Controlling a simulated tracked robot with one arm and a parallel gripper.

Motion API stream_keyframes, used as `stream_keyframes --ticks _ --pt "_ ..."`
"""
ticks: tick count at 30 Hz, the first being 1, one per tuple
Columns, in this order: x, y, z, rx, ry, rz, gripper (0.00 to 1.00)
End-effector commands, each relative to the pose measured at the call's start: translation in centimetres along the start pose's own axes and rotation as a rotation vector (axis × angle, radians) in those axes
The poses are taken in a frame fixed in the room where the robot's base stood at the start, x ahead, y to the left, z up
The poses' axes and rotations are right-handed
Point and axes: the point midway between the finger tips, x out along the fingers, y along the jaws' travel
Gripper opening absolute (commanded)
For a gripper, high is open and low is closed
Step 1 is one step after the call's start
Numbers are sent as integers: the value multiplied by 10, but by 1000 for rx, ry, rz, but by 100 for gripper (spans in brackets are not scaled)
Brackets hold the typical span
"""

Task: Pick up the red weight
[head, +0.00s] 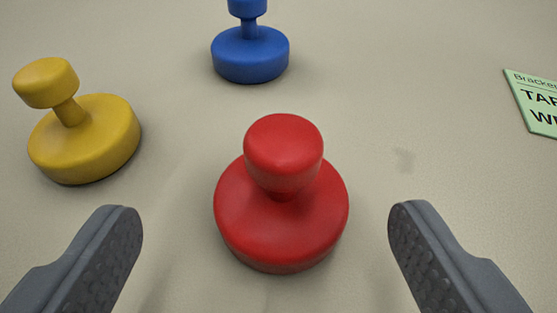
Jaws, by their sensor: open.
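The red weight (281,220) stands upright on the cloth in the middle of the head view. It has a wide round base, a narrow neck and a round knob on top. My gripper (265,222) is open. One finger shows at the lower left and one at the lower right, with the red weight between them in the picture. Clear gaps show on both sides, and neither finger appears to touch it. How high the fingers are above the cloth I cannot tell.
A yellow weight (90,140) stands on the left, near the left finger. A blue weight (250,55) stands behind the red one, its top cut off. A green card with printed text (537,100) lies at the right edge. The pale cloth (400,60) is clear at back right.

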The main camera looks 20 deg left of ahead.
Motion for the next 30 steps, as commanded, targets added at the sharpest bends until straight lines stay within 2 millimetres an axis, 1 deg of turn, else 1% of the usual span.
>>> stream_keyframes --ticks 8,14,18,21,27,29,30 --pt "12 3 1 1 1 2 78" --pt "36 8 8 1 -4 3 78" --pt "50 7 5 2 2 1 78" --pt "54 8 6 1 1 2 78" --pt "54 8 6 1 0 2 78" --pt "54 8 6 1 0 2 62" --pt "54 8 6 1 0 2 51"
